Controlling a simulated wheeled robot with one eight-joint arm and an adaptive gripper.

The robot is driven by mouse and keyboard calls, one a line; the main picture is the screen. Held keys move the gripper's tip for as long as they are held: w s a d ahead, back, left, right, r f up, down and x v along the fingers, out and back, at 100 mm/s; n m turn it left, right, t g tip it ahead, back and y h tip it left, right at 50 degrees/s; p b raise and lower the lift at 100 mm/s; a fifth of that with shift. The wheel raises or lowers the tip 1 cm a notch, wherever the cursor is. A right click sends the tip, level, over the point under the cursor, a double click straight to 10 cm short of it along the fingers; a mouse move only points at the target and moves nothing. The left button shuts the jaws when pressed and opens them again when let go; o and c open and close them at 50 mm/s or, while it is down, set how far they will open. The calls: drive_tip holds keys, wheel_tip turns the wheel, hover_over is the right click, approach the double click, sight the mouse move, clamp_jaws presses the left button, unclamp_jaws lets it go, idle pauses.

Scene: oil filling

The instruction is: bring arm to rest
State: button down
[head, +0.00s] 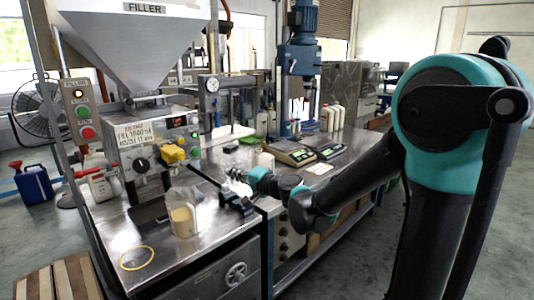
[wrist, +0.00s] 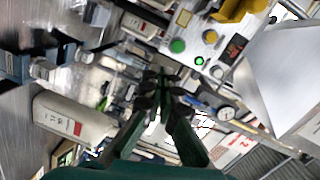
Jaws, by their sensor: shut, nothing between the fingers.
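My arm reaches in from the right in the head view, and my gripper (head: 236,196) hangs over the metal bench (head: 112,222). In the wrist view my gripper (wrist: 163,88) shows its dark fingers close together, shut with nothing between them. A clear container with pale yellow liquid (head: 183,219) stands on the bench, left of my gripper and apart from it. The filler machine (head: 150,150) with its large hopper (head: 135,45) stands behind the container.
A yellow ring (head: 137,258) marks the bench's front left. Two scales (head: 290,153) and several bottles (head: 331,117) stand farther back by a blue drill press (head: 302,55). A white bottle with a red label (wrist: 72,117) shows in the wrist view. Open floor lies at the right.

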drive_tip(key=s+d+f+n+g+h, duration=0.1)
drive_tip(key=s+d+f+g+h, duration=0.1)
drive_tip(key=s+d+f+h, duration=0.2)
drive_tip(key=s+d+f+n+g+h, duration=0.1)
drive_tip(key=s+d+f+h, duration=0.4)
drive_tip(key=d, duration=1.6)
drive_tip(key=s+d+f+n+g+h, duration=0.2)
drive_tip(key=s+d+f+h, duration=0.2)
drive_tip(key=s+d+f, duration=0.8)
wheel_tip(320, 180, down, 2)
drive_tip(key=shift+d+f+n+g+h, duration=0.1)
drive_tip(key=shift+d+n+g+h, duration=0.2)
drive_tip(key=shift+w, duration=0.1)
